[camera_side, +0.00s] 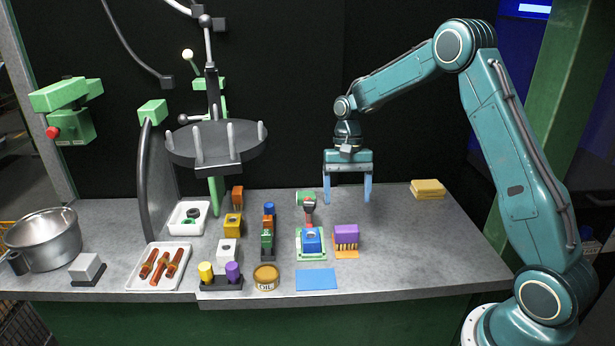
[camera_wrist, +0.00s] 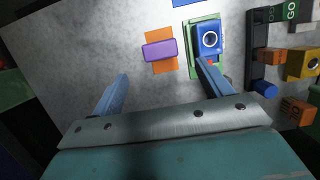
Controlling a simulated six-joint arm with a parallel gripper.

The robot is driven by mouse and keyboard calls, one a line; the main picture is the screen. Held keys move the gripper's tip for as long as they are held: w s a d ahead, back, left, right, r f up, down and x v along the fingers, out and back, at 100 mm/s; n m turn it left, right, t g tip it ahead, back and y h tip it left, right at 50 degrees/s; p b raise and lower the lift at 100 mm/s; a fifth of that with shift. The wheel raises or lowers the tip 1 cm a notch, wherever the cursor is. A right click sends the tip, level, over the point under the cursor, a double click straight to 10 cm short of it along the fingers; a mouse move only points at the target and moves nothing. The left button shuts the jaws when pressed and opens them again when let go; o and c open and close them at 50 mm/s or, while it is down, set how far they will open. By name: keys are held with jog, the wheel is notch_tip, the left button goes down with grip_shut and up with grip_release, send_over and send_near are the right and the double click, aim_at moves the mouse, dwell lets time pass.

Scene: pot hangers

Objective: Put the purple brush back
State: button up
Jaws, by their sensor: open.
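The purple brush (camera_side: 345,233) stands with its orange bristles down at the right end of the group of items on the grey bench. An orange pad (camera_side: 346,254) lies under it. In the wrist view the brush is a purple oblong (camera_wrist: 160,50) lying across the orange pad (camera_wrist: 160,34). My gripper (camera_side: 347,195) is open and empty. It hangs pointing down above the bench, higher than the brush and behind it in the side view. In the wrist view its fingertips (camera_wrist: 162,69) are spread on either side of the brush, apart from it.
A blue block (camera_side: 312,242) on a green-edged base is close left of the brush. Yellow sponges (camera_side: 427,189) sit at the back right. Bench space right of the brush is clear.

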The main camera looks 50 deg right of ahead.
jog(key=s+a+r+n+t+h, duration=0.1)
jog(key=s+a+r+n+t, duration=0.1)
jog(key=s+a+r, duration=0.4)
jog(key=s+a+r+n+t+h, duration=0.15)
jog(key=s+r, duration=0.25)
jog(key=r, duration=0.4)
jog(key=s+a+r+n+t, duration=0.1)
jog(key=s+a+n+t, duration=0.1)
jog(key=s, duration=0.6)
jog(key=s+a+r+n+t, duration=0.1)
jog(key=s+a+n+t, duration=0.1)
jog(key=s, duration=0.5)
jog(key=shift+s+a+r+n, duration=0.15)
jog(key=shift+s+r+n, duration=0.2)
jog(key=shift+n, duration=0.4)
